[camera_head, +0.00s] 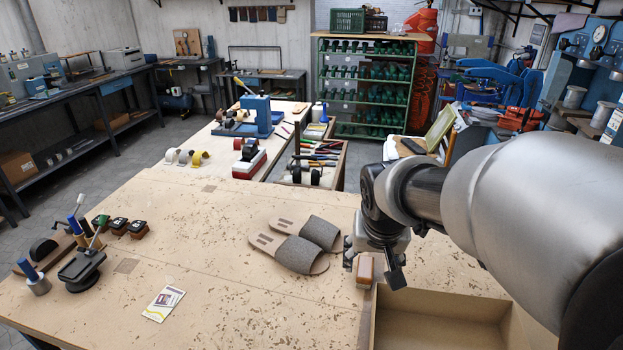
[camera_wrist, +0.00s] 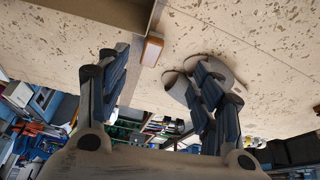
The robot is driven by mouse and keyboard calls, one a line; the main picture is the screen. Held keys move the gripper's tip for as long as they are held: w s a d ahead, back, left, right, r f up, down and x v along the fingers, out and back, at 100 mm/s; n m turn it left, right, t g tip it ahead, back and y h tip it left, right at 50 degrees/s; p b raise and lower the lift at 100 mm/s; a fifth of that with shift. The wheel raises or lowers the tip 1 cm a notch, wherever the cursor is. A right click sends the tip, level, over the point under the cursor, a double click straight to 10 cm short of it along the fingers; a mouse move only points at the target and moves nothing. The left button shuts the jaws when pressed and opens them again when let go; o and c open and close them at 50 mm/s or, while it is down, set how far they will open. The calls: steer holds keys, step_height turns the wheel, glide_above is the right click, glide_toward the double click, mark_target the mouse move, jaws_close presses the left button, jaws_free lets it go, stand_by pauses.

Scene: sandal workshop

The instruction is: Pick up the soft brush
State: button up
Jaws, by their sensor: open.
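A small block-shaped brush (camera_head: 365,270) with a brown wooden top stands on the worktable, beside a shallow open box; I take it for the soft brush. In the wrist view the brush (camera_wrist: 152,50) shows between the two fingers, its side pale and its top brown. My gripper (camera_head: 374,262) is open above and around the brush's place in the head view, one finger at each side. The open gripper (camera_wrist: 160,65) looks empty in the wrist view. I cannot tell whether the fingers are level with the brush or touch it.
Grey sandals (camera_head: 296,254) lie just left of the brush. The open tan box (camera_head: 440,335) is close in front on the right. A card (camera_head: 164,303), dark stamp-like blocks (camera_head: 119,226) and hand tools (camera_head: 82,268) stand further left. The table's middle left is clear.

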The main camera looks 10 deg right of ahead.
steer(key=w+d+f+m+p, duration=0.1)
steer(key=w+d+f+p, duration=0.1)
steer(key=w, duration=0.4)
steer(key=b, duration=0.3)
glide_toward(365, 267)
steer(key=x, duration=0.5)
steer(key=shift+w+d+f, duration=0.1)
steer(key=shift+w+f, duration=0.1)
steer(key=shift+w, duration=0.05)
steer(key=b+x, duration=0.1)
steer(key=x, duration=0.4)
steer(key=shift+s+f+b, duration=0.1)
steer(key=shift+f+b, duration=0.05)
steer(key=shift+b, duration=0.15)
steer(key=shift+s, duration=0.1)
steer(key=c, duration=1.2)
steer(key=shift+o, duration=0.2)
